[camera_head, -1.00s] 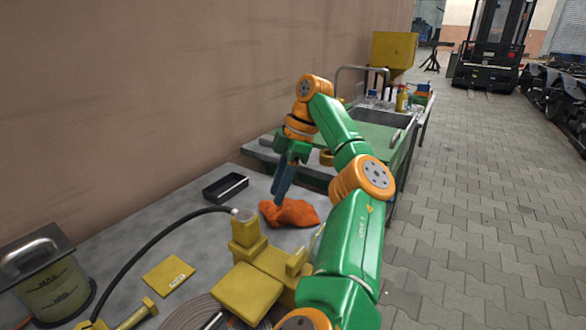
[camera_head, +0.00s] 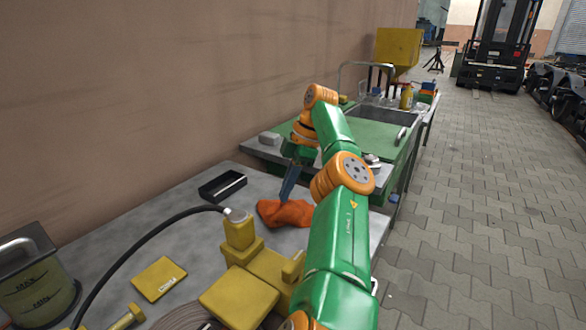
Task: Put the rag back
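The orange rag (camera_head: 284,213) lies crumpled on the grey worktop, to the right of a small black tray. My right gripper (camera_head: 286,192) points down with its dark fingers at the rag's upper edge. The fingers overlap in this view, so I cannot tell whether they are open or shut, or whether they touch the rag. My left gripper is not in view.
The black tray (camera_head: 223,186) stands left of the rag. A yellow device (camera_head: 246,262) with a black hose stands in front, beside a yellow card (camera_head: 159,279) and a lidded container (camera_head: 38,280). A green-topped sink unit (camera_head: 368,142) lies beyond.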

